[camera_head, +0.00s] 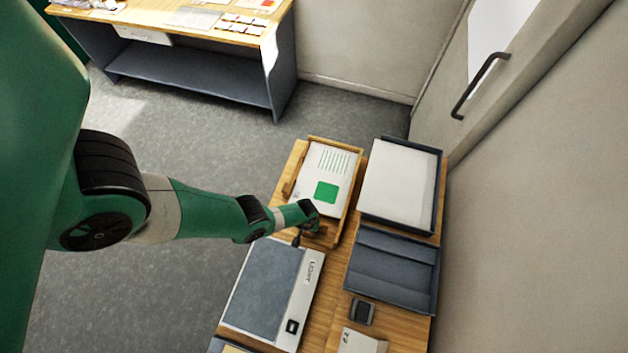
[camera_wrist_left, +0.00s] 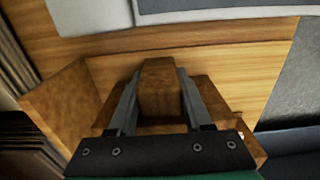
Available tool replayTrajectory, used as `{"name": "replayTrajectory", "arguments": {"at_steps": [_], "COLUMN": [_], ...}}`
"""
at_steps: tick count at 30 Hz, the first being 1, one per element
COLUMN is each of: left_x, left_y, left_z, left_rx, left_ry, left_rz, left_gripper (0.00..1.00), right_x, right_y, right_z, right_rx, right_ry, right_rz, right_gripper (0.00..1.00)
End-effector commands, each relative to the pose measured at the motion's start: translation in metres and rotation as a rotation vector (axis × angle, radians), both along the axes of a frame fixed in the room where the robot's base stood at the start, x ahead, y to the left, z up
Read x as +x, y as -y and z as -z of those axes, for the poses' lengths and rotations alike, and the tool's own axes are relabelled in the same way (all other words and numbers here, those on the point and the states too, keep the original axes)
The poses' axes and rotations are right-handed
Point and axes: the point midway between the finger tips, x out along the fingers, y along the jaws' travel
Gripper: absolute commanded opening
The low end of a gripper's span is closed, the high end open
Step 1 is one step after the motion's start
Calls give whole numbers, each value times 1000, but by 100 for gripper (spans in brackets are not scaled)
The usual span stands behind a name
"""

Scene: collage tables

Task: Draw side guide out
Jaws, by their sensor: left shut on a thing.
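The wooden tray (camera_head: 354,190) holds a stack of white sheets (camera_head: 312,165) with a green square and green lines printed on top. My left gripper (camera_head: 315,228) is at the near end of this tray. In the left wrist view its two fingers (camera_wrist_left: 158,78) are shut on a brown wooden block (camera_wrist_left: 158,98), one finger on each side. The block looks like the grip of the side guide. In the head view the arm's end hides most of the guide. My right gripper is not in view.
A light box (camera_head: 262,285) lies just in front of the tray. A dark tray of white paper (camera_head: 400,185) and a slotted grey tray (camera_head: 393,265) stand to the right. A small dark object (camera_head: 361,311) lies nearer. A separate desk (camera_head: 190,65) stands farther back.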

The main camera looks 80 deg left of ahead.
Motion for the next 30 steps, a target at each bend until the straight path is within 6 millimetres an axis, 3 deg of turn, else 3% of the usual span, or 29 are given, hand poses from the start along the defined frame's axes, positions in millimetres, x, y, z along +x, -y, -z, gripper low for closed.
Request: {"name": "replayTrajectory", "arguments": {"at_steps": [5,6,11,22,26,30], "left_x": [-1,-1,-1,0,0,0], "left_y": [2,2,2,1,1,1], "left_z": [0,0,0,-7,-31,-68], "left_rx": [-7,-7,-6,-4,-3,-4], "left_ry": [-6,-6,-6,-3,-3,-2], "left_rz": [0,0,1,1,1,1], "left_gripper": [0,52,80,80,80,80], "right_x": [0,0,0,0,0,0], "right_y": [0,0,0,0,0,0], "right_z": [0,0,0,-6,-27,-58], "right_rx": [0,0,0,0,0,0], "right_ry": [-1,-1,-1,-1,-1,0], "right_rz": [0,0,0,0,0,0], "right_gripper": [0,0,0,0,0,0]}}
